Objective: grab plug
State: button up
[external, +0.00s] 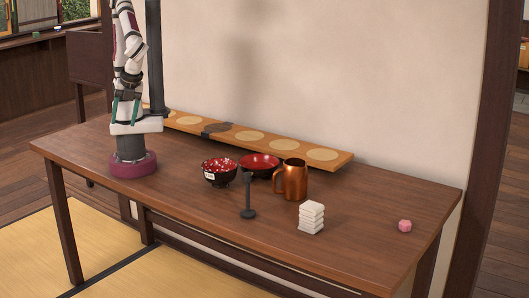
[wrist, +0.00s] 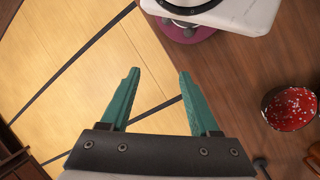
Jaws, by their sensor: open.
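No object is clearly recognisable as a plug. A small pink faceted piece (external: 405,226) lies at the right end of the table. A small black stand (external: 248,200) with a round foot stands left of the block. My gripper (external: 125,111) hangs by my base at the table's left, far from these. In the wrist view its teal fingers (wrist: 156,98) are apart with nothing between them, over the table edge and floor mats.
A speckled red-and-black bowl (external: 219,172), a second red bowl (external: 259,165) and a copper mug (external: 291,180) stand mid-table. A long board (external: 277,141) with round mats runs along the back by the wall. The table (external: 365,235) is clear between the white block and pink piece.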

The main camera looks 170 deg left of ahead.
jog(key=w+n+t+h, duration=0.1)
jog(key=w+n+h, duration=0.4)
jog(key=n, duration=0.2)
jog(key=n+t+y, duration=0.8)
jog(key=n+t, duration=1.2)
jog(key=n, duration=0.8)
send_near(248, 182)
jog(key=w, duration=0.6)
jog(key=w+r, duration=0.1)
jog(key=w, duration=0.2)
jog(key=shift+r, duration=0.1)
grip_shut()
